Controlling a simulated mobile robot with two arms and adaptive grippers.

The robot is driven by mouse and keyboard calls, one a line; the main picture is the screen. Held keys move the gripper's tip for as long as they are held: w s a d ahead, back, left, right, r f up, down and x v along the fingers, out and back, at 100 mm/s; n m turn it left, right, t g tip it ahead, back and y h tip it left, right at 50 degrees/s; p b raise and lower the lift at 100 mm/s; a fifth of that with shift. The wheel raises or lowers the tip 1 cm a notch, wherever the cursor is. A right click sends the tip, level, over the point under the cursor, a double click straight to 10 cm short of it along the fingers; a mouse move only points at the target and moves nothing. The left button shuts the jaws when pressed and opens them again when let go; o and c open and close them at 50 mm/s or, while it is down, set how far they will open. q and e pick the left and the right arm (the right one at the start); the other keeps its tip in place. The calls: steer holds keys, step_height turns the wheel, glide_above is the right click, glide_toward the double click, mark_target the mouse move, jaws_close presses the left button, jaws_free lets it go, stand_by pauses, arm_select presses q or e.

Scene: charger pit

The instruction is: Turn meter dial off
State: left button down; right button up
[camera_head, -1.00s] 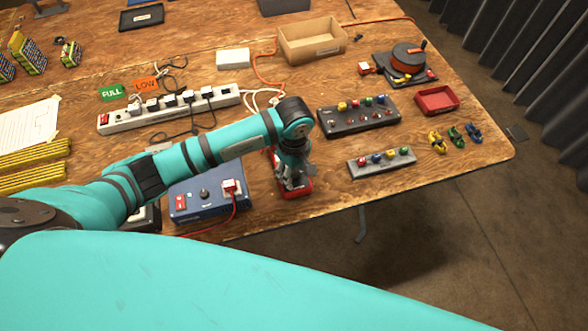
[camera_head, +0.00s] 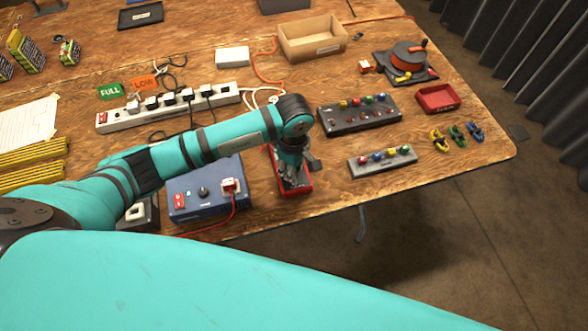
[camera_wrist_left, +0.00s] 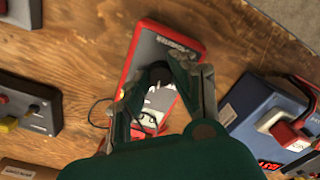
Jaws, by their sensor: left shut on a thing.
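The meter is a red-edged, dark-faced handheld device (camera_head: 306,188) lying on the table near its front edge. My left gripper (camera_head: 294,180) is directly over it, pointing down and hiding much of its face. In the left wrist view the meter (camera_wrist_left: 190,37) lies tilted, with a white scale window with red marks partly behind the fingers. The left gripper (camera_wrist_left: 160,80) is shut on the black dial (camera_wrist_left: 158,73), which shows between its fingertips. The dial's pointer direction cannot be made out. My right gripper is not in view.
A blue box (camera_head: 205,207) with a knob and red switch stands left of the meter. A dark switch panel (camera_head: 360,122) and a grey strip with coloured knobs (camera_head: 382,169) lie to the right. A white power strip (camera_head: 160,119) lies behind. Thin cables run close by.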

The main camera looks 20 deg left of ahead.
arm_select(q)
steer(key=n+b, duration=0.2)
steer(key=n, duration=0.3)
steer(key=shift+f, duration=0.1)
steer(key=shift+n+b, duration=0.75)
steer(key=shift+n, duration=1.65)
steer(key=c, duration=1.1)
jaws_free()
steer(key=shift+r, duration=0.35)
step_height(320, 180, up, 12)
steer(key=shift+f, duration=0.25)
